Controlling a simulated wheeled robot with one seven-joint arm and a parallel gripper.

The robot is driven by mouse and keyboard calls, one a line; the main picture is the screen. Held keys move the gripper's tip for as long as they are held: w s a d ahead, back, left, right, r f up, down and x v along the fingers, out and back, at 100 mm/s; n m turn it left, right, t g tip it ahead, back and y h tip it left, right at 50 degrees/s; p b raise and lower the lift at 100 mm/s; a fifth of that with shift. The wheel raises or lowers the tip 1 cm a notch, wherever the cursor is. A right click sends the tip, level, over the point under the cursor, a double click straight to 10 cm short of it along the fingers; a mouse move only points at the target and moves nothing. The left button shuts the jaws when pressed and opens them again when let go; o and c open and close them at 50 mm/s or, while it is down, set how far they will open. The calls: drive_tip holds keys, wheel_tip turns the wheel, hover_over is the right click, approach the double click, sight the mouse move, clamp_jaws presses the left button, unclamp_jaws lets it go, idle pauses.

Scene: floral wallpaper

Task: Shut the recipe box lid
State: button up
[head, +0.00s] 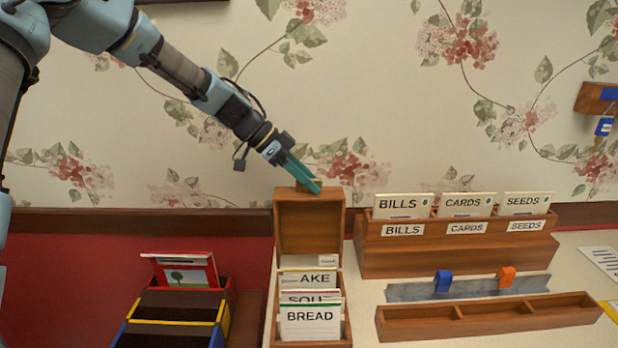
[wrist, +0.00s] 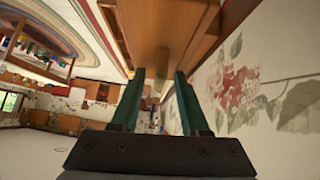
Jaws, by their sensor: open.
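The wooden recipe box (head: 346,314) stands in the lower middle of the head view. Its lid (head: 309,232) is up, upright at the back of the box, with its hollow inside facing me. Cards (head: 310,322) reading BREAD, SOU and AKE fill the box. My gripper (head: 318,187) is at the top edge of the lid, its green fingers overlapping that edge. In the wrist view my gripper (wrist: 156,80) is open, with a wooden panel (wrist: 150,22) and a small tan peg (wrist: 162,66) beyond and between the fingers. I cannot tell whether the fingers touch the lid.
A wooden sorter (head: 455,258) with BILLS, CARDS and SEEDS stands to the right. In front of it are a grey rail (head: 395,292) with blue and orange clips and a low wooden tray (head: 490,322). A coloured card bin (head: 178,306) is at left. The wall is close behind.

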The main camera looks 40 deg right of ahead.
clamp_jaws()
idle(1.4)
